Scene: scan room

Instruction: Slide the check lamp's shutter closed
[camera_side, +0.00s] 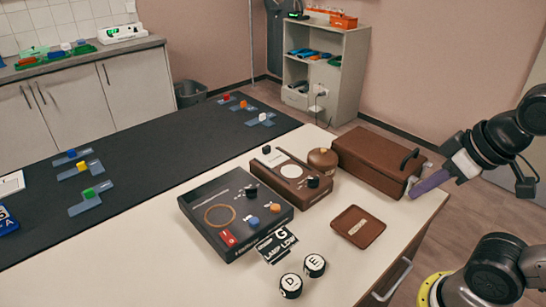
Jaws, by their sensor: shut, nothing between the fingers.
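The brown device (276,179) with a pale round window (291,170) lies on the light table; it looks like the check lamp, though I cannot be sure. A small black knob (266,149) stands at its far end and another black knob (313,182) near its right corner. I cannot tell which part is the shutter; the pale window looks uncovered. My gripper (415,192) has purplish fingers, shut and empty. It is at the right end of the table, by the brown handled box, well to the right of the device.
A brown box (375,161) with a black handle and a round brown pot (322,161) stand behind. A dark panel (237,211) with an orange ring lies to the left.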

